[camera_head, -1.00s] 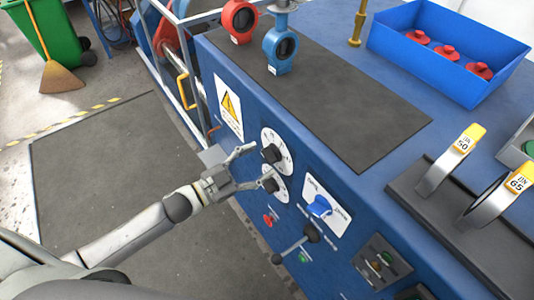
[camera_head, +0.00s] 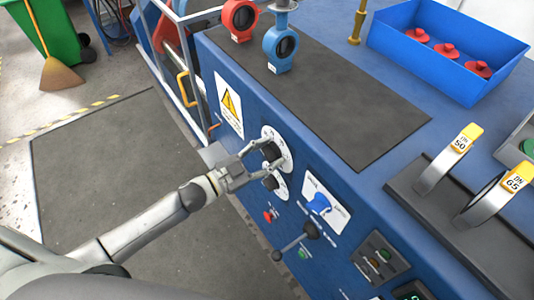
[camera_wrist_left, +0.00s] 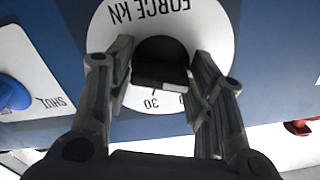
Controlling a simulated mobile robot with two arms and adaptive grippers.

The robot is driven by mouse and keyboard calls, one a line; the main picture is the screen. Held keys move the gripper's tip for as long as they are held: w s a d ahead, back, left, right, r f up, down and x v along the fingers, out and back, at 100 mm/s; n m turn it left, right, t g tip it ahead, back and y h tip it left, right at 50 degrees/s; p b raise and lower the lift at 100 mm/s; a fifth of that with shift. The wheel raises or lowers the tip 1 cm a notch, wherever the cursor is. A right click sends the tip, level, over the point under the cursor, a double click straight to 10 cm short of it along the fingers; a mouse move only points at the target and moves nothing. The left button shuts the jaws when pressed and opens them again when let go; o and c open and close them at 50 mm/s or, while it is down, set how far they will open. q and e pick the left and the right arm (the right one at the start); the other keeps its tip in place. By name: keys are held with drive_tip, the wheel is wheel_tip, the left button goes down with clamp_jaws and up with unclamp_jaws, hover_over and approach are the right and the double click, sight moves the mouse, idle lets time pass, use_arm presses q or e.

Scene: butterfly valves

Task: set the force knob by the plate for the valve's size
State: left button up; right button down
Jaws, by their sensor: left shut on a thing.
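The force knob (camera_head: 271,151) is the upper black knob on the blue cabinet's front, on a white round dial. In the left wrist view the black knob (camera_wrist_left: 160,62) sits between my fingers, and the dial (camera_wrist_left: 110,28) reads "FORCE KN" upside down. A "30" shows just below the knob; the other figures are mostly hidden by the fingers. My left gripper (camera_head: 262,152) is shut on the force knob. A blue valve (camera_head: 281,46) and a red valve (camera_head: 240,20) stand on the cabinet top; their small tags are unreadable. My right gripper is not in view.
A second black knob (camera_head: 270,183) is just below. A blue switch (camera_head: 319,204) and a black lever (camera_head: 296,240) are to the right. Rings labelled DN 50 (camera_head: 446,160) and DN 65 (camera_head: 497,195) stand on a rack. A blue bin (camera_head: 440,75) holds red parts.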

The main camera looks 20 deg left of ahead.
use_arm(q)
drive_tip(key=shift+m, duration=0.4)
drive_tip(key=m+b, duration=0.1)
drive_tip(key=m, duration=0.3)
drive_tip(key=shift+f+m, duration=0.1)
drive_tip(key=shift+m, duration=0.2)
drive_tip(key=shift+m+b, duration=0.5)
drive_tip(key=shift+m, duration=1.2)
drive_tip(key=o, duration=0.9)
